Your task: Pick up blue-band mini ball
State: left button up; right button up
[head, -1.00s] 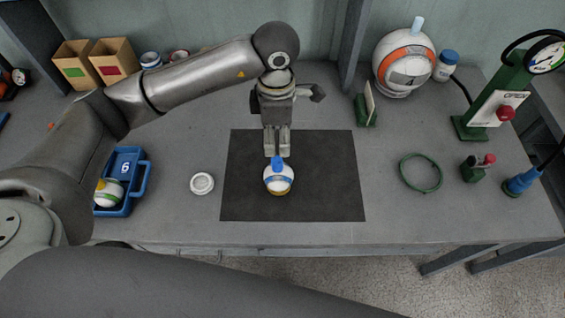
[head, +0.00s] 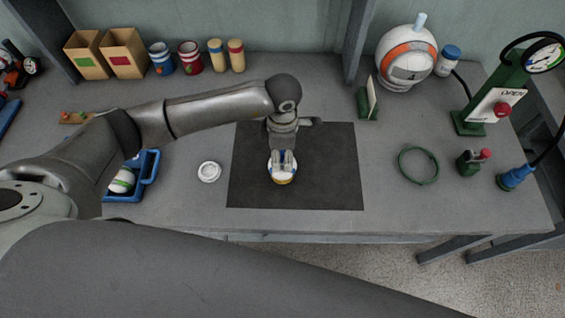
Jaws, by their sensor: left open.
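The blue-band mini ball (head: 281,177) is white with a blue band and a yellow-orange lower part. It sits on the dark mat (head: 335,185) in the middle of the bench. My left gripper (head: 282,161) points down at the ball, with its fingertips at the ball's top. The fingers are open and cover the upper part of the ball. I cannot tell whether they touch it. My right gripper is not in view.
A white lid-like disc (head: 209,171) lies left of the mat. A blue tray (head: 150,168) with a green-banded ball (head: 122,180) is farther left. A green ring (head: 418,165), a gauge stand (head: 492,105) and a large orange-banded ball (head: 405,57) are to the right.

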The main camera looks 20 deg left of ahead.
pick_arm(q)
grip_shut()
jog(key=shift+r, duration=0.15)
